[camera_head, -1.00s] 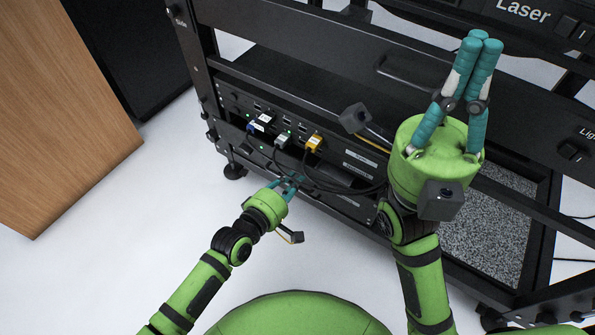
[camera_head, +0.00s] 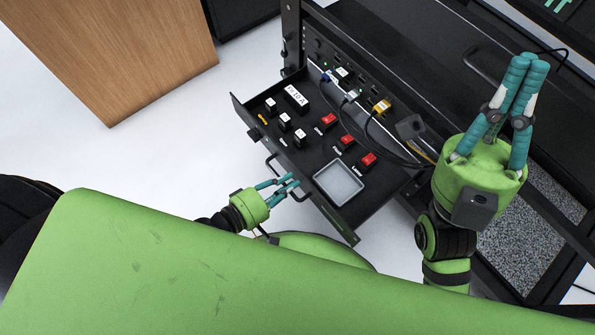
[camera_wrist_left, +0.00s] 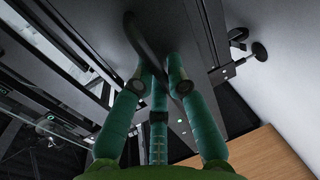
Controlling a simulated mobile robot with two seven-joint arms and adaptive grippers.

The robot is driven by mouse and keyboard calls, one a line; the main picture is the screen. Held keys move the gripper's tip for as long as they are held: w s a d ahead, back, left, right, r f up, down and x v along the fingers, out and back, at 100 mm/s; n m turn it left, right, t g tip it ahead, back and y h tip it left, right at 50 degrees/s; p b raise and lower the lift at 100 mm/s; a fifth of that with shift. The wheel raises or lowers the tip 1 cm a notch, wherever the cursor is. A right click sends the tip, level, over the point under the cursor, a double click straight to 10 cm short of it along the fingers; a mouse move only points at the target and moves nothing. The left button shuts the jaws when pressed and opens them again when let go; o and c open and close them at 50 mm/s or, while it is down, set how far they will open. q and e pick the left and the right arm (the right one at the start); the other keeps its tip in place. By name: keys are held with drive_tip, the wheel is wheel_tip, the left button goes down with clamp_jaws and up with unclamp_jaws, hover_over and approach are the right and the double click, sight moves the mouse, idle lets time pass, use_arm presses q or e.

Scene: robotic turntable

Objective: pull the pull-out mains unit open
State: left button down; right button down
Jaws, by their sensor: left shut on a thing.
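The pull-out mains unit (camera_head: 312,158) is a black drawer standing far out from the rack in the head view. Its top carries red switches, several small black switches with white labels and a grey tray (camera_head: 338,183). My left gripper (camera_head: 288,184) is shut on the handle on the drawer's front panel (camera_head: 285,160). In the left wrist view, the dark handle bar (camera_wrist_left: 149,48) passes between the teal fingers (camera_wrist_left: 160,75). The fingers partly hide the handle in the head view. My right gripper (camera_head: 526,66) is raised over the rack with its fingertips together and empty.
The black rack (camera_head: 420,45) stands behind the drawer, with cables plugged into units above it. A wooden cabinet (camera_head: 120,50) stands at the left. White floor (camera_head: 170,150) is clear between the cabinet and the drawer.

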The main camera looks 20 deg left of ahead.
use_arm(q)
drive_tip(key=shift+s+a, duration=0.15)
drive_tip(key=shift+s, duration=0.1)
drive_tip(key=c, duration=1.5)
unclamp_jaws()
drive_tip(key=v, duration=1.2)
